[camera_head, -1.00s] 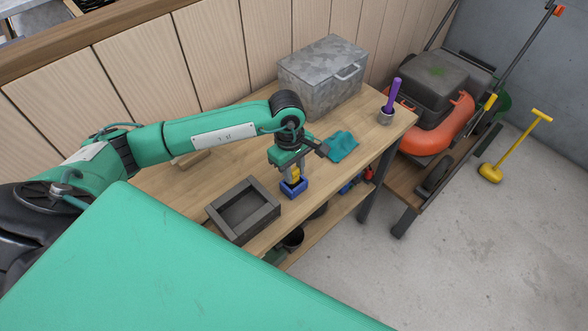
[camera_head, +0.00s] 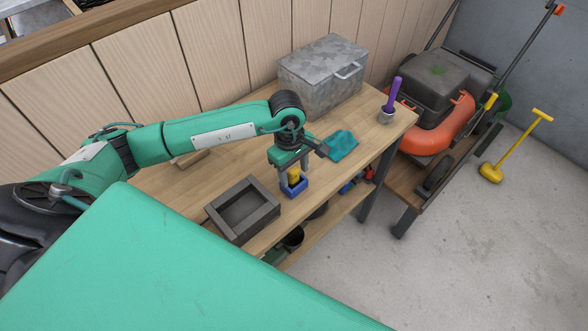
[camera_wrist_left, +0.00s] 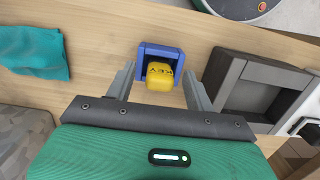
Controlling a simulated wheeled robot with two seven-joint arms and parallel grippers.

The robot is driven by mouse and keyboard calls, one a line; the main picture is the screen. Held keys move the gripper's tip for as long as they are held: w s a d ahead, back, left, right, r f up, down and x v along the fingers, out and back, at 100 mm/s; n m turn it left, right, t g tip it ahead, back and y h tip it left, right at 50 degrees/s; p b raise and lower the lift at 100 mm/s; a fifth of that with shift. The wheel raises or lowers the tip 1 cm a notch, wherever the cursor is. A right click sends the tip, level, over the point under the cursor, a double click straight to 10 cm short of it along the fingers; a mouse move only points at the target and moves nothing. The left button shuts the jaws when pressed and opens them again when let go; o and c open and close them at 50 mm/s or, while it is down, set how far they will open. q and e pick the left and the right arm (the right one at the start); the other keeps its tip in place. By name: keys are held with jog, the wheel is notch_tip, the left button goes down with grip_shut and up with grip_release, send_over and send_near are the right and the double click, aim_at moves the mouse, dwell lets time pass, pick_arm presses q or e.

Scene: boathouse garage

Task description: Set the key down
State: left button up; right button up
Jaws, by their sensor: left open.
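The key is a yellow block with dark lettering (camera_wrist_left: 160,75). It sits in a small blue holder (camera_wrist_left: 161,50) on the wooden bench. In the head view the yellow key (camera_head: 293,177) stands in the blue holder (camera_head: 294,192), partly hidden by my gripper. My left gripper (camera_head: 294,173) is open above the holder, pointing down. In the left wrist view its two fingers (camera_wrist_left: 158,84) stand apart on either side of the key, with gaps showing. My right gripper is not in view.
A dark grey open box (camera_head: 213,214) is beside the holder on the bench (camera_head: 185,188).

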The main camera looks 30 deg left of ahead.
pick_arm(q)
jog(key=shift+w+a+r, duration=0.1)
jog(key=shift+r, duration=0.4)
notch_tip(320, 180, up, 13)
jog(key=a+b, duration=0.1)
jog(key=b, duration=0.2)
jog(key=shift+w+a, duration=0.2)
jog(key=shift+f, duration=0.15)
grip_shut()
dwell(0.7)
dwell(0.4)
